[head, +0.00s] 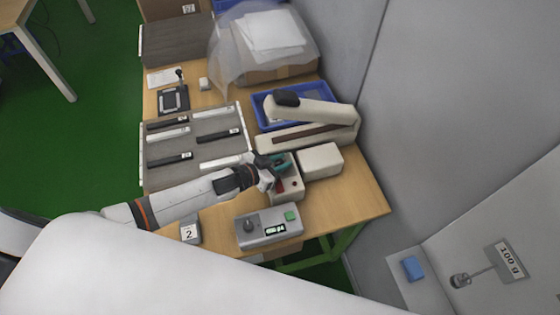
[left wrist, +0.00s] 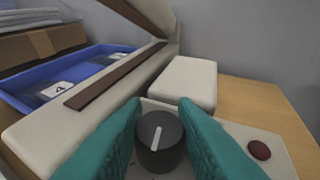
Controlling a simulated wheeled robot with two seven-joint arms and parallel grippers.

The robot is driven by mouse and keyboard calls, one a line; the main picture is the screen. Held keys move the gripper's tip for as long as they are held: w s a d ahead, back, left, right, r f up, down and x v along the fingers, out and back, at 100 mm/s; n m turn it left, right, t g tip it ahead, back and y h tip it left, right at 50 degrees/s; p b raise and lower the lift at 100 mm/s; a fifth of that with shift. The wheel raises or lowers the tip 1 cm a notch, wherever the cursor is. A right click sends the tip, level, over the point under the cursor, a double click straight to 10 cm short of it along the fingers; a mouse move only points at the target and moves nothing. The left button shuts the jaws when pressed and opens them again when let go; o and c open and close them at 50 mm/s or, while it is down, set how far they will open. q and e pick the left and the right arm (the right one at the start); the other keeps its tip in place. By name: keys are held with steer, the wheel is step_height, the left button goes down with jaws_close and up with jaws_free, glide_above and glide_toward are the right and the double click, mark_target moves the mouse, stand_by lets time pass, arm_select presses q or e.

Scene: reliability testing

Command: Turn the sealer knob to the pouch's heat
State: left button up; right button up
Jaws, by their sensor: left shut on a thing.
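The cream sealer (head: 335,130) has a raised arm and a brown strip; in the left wrist view its base (left wrist: 50,125) shows. Its control box (head: 291,190) is at the near end of the sealer. The dark round knob (left wrist: 160,145) carries a white pointer line, which points up and slightly right in the left wrist view. My left gripper (left wrist: 160,112) has its teal fingers shut on the knob; in the head view it hides the knob (head: 277,168). A dark pouch with a "4" label (left wrist: 58,89) lies in the blue tray (left wrist: 95,58). My right gripper is not in view.
A red button (left wrist: 260,150) is right of the knob. A cream block (head: 320,160) stands beside the control box. A grey device with a green button (head: 268,228) and a "2" block (head: 190,233) are near the front edge. A grey rack (head: 160,180) holds several bars.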

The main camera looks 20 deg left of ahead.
arm_select(q)
steer(key=shift+w+a+r+m+g+h, duration=0.1)
steer(key=shift+w+m+g+h, duration=0.05)
steer(key=shift+m+g+h, duration=0.7)
steer(key=m+g+h+b, duration=0.1)
steer(key=m+g+h, duration=0.1)
steer(key=shift+m, duration=0.35)
steer(key=shift+f+m+g+h+b, duration=0.2)
steer(key=shift+m+g+h+b, duration=0.45)
steer(key=shift+m+g, duration=0.6)
steer(key=shift+r+m+g+h+b, duration=0.1)
steer(key=shift+m+g+h+b, duration=0.3)
steer(key=shift+m+g+b, duration=0.85)
steer(key=shift+g, duration=0.45)
steer(key=shift+m, duration=0.3)
steer(key=o, duration=1)
steer(key=shift+c, duration=0.2)
